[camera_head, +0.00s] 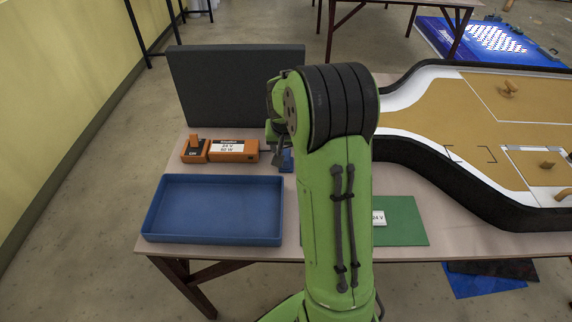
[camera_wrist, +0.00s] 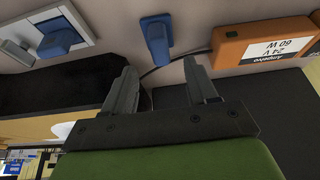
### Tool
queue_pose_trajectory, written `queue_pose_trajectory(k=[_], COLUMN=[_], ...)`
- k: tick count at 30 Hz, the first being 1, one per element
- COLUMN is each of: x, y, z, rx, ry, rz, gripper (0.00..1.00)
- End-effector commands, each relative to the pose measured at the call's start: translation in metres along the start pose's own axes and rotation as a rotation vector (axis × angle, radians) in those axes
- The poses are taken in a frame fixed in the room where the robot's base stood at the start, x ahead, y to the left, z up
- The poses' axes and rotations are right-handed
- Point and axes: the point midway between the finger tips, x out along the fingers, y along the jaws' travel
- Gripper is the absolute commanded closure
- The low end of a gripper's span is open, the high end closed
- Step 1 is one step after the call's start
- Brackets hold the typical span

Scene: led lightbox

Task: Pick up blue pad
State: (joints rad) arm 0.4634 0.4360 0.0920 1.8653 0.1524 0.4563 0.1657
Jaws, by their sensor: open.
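A small blue block-like piece (camera_head: 287,160), which may be the blue pad, stands on the table just right of the orange power box. It also shows in the wrist view (camera_wrist: 156,40), in front of the gap between my fingertips and apart from them. My gripper (camera_wrist: 159,76) is open and empty, with both fingers visible in the wrist view. In the head view my gripper (camera_head: 277,154) is partly hidden behind my own green arm. A second blue piece (camera_wrist: 60,38) sits on a white and grey plate in the wrist view; my arm hides that spot in the head view.
The orange power box (camera_head: 233,150) is close beside the blue piece. A blue tray (camera_head: 158,210) stands at the front left, a dark upright panel (camera_head: 235,80) behind. A green mat (camera_head: 405,222) and a black-walled track board (camera_head: 470,190) are on the right.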

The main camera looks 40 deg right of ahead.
Motion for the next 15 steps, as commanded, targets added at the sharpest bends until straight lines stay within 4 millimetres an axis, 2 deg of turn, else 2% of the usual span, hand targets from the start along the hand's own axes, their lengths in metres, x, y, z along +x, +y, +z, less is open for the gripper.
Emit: queue_pose_trajectory(k=[1,5,10,15], x=[0.009,0.023,0.057,0.067], y=[0.0,0.0,-0.001,-0.001], z=[0.001,0.001,0.002,0.001], rx=[0.0,0.0,0.0,-0.001], ry=[-0.001,0.0,-0.001,0.001], rz=[0.0,0.0,0.0,0.0], gripper=[0.43,0.43,0.43,0.43])
